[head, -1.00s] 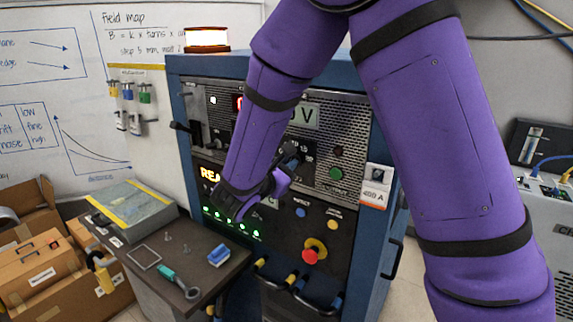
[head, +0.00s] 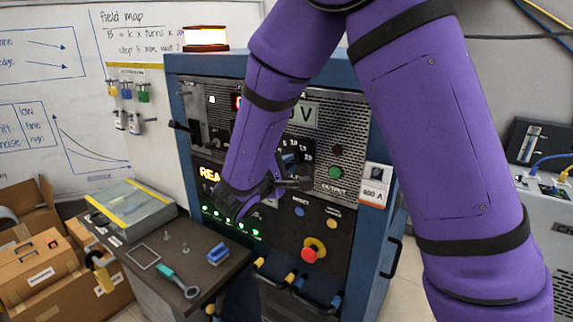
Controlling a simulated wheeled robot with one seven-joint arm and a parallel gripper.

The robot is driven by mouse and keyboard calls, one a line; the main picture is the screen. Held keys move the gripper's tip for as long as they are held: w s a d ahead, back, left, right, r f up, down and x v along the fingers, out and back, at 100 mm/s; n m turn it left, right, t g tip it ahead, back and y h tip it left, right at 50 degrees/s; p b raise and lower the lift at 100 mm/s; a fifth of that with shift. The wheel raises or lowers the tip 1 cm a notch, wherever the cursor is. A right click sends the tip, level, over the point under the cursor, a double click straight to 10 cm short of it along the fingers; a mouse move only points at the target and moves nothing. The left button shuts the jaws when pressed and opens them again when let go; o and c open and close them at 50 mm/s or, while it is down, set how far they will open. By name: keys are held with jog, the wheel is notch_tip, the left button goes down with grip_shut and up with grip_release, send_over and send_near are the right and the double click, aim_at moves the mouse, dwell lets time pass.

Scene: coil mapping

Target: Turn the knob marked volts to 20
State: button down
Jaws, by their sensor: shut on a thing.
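A dark dial scale (head: 298,148) with small white marks shows on the panel of the blue power cabinet (head: 386,170), under the display that shows a "V" (head: 306,115). Most of the scale, its label and the knob itself are hidden behind my wrist and gripper, so I cannot read the setting. My gripper (head: 293,184) is at the panel just below the visible part of this scale. Its dark fingers lie nearly level, pointing right, shut on the knob.
A green button (head: 335,172) is close to the right of my gripper. A blue button (head: 299,211), a yellow button (head: 332,224) and a red emergency stop (head: 311,251) are below. A side table (head: 165,244) with tools stands at lower left.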

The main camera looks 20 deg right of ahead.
jog(key=shift+m, duration=0.3)
jog(key=c, duration=1.1)
grip_release()
jog(key=shift+c, duration=0.2)
jog(key=shift+s+a, duration=0.1)
jog(key=v, duration=1)
jog(key=shift+s+a, duration=0.2)
jog(key=shift+a, duration=0.05)
